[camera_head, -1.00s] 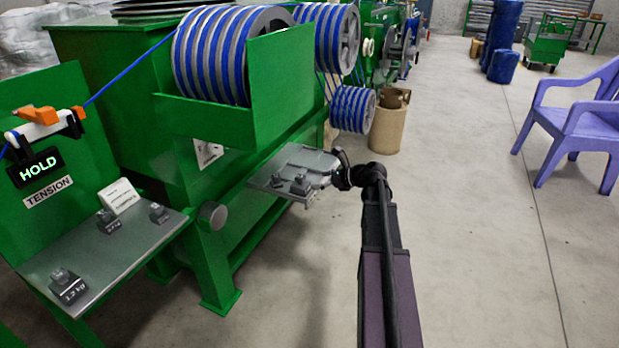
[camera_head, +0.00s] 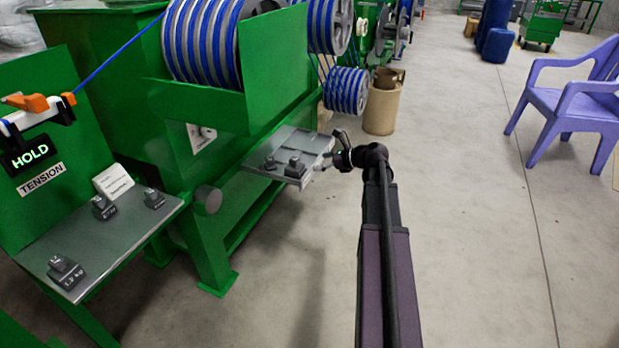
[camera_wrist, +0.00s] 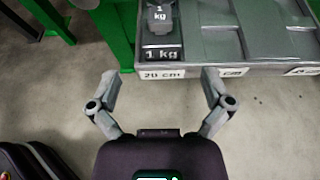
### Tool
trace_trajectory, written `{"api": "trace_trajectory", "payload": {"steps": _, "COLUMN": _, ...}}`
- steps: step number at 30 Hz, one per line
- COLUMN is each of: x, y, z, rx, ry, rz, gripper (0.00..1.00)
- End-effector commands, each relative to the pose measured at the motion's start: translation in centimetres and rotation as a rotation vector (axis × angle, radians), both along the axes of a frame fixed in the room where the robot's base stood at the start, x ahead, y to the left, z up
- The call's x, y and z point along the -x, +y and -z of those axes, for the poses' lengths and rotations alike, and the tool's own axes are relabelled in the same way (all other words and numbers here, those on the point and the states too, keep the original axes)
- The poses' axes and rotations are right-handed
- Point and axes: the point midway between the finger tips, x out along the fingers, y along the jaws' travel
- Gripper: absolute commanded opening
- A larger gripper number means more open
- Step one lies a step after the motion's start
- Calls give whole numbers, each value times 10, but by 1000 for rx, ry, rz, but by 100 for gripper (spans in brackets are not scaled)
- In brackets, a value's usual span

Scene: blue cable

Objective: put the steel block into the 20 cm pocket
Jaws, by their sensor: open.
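A grey steel block marked 1 kg (camera_wrist: 162,52) sits upright in the pocket labelled 20 cm (camera_wrist: 163,74) in the wrist view. Its knob is cut by the top edge. In the head view this block (camera_head: 295,168) stands at the near right end of the tray (camera_head: 312,144). A second block (camera_head: 270,163) stands to its left on the tray. My gripper (camera_wrist: 160,80) is open and empty, its fingers apart just in front of the tray's labelled edge, not touching the block. In the head view my gripper is small, right of the tray.
A shelf (camera_head: 125,235) on the left holds several weights, one marked 1.2 kg (camera_head: 66,272), and a white card (camera_head: 113,181). The tension display (camera_head: 30,155) reads HOLD. Blue cable spools (camera_head: 205,45) stand above the tray. Floor to the right is clear up to a purple chair (camera_head: 580,105).

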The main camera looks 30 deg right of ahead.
Motion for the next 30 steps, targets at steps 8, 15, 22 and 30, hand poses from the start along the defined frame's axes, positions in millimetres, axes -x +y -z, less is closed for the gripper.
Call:
{"api": "trace_trajectory", "payload": {"steps": 8, "x": 6, "y": 43, "z": 15, "rx": 163, "ry": -17, "rz": -130, "gripper": 100}}
{"api": "trace_trajectory", "payload": {"steps": 15, "x": 28, "y": 119, "z": 47, "rx": 496, "ry": -72, "rz": -438, "gripper": 100}}
{"api": "trace_trajectory", "payload": {"steps": 22, "x": 62, "y": 186, "z": 76, "rx": 822, "ry": -157, "rz": -820, "gripper": 100}}
{"api": "trace_trajectory", "payload": {"steps": 30, "x": 111, "y": 242, "z": 101, "rx": 1132, "ry": -282, "rz": -1317, "gripper": 100}}
